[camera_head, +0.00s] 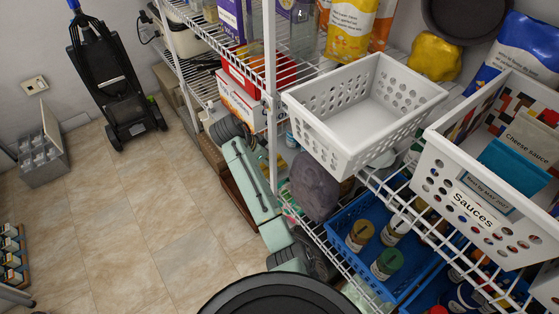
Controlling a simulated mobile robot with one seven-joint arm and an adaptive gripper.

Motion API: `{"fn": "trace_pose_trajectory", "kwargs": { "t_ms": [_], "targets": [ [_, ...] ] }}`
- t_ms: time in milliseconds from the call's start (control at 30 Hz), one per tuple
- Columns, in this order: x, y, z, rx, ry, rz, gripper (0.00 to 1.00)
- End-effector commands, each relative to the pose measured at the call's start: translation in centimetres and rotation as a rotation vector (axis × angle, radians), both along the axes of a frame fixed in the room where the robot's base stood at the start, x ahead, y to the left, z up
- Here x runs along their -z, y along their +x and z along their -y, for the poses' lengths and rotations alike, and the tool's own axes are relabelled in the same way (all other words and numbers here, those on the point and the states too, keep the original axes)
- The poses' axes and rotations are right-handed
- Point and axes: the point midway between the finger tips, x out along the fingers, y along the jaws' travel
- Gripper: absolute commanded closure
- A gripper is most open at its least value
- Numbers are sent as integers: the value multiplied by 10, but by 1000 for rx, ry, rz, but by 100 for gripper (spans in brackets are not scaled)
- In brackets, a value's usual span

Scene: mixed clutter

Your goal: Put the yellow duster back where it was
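A crumpled yellow thing (435,56), which looks like the yellow duster, sits on the upper wire shelf at the top right. It lies behind the gap between the empty white basket (330,135) and the white "Sauces" basket (470,208), below a dark round pan. Its lower part is partly hidden by the baskets. My gripper is not in view, so I cannot tell whether it is open or holds anything.
A blue crate (345,262) with jars stands on the lower shelf beside a grey-purple lumpy object (314,187). A pale green case (248,185) stands by the rack. A black upright vacuum (108,80) and grey box (42,150) stand left. The tiled floor between is clear.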

Motion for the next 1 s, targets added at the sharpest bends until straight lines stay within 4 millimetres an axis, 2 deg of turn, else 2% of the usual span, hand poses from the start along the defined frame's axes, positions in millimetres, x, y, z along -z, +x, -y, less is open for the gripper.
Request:
{"fn": "trace_pose_trajectory", "kwargs": {
  "t_ms": [100, 233, 367, 600, 967, 1000],
  "targets": [
    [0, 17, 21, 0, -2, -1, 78],
    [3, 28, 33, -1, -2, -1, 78],
    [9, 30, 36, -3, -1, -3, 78],
    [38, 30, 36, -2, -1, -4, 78],
    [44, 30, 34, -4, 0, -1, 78],
    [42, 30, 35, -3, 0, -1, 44]
  ]
}}
